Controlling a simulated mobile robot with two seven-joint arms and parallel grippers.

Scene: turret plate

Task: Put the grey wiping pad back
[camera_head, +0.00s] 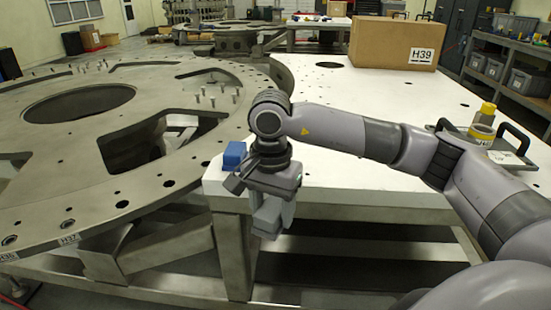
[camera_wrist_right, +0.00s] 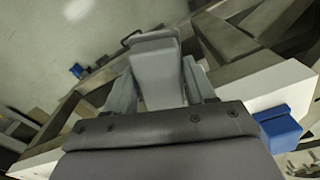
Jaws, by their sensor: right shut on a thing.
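The grey wiping pad (camera_wrist_right: 157,72) sits between the two fingers of my right gripper (camera_wrist_right: 158,88) in the right wrist view. My right gripper (camera_head: 272,200) is shut on it. In the head view the pad (camera_head: 268,218) hangs below the gripper, in front of the near edge of the white table (camera_head: 340,165). Part of the pad is hidden by the fingers. My left gripper is in neither view.
A blue block (camera_head: 234,155) lies on the table's near left corner, close beside my right wrist. The large turret plate (camera_head: 60,170) with upright pins fills the left. A cardboard box (camera_head: 385,42) stands at the back. A tray (camera_head: 510,159) with yellow items is at right.

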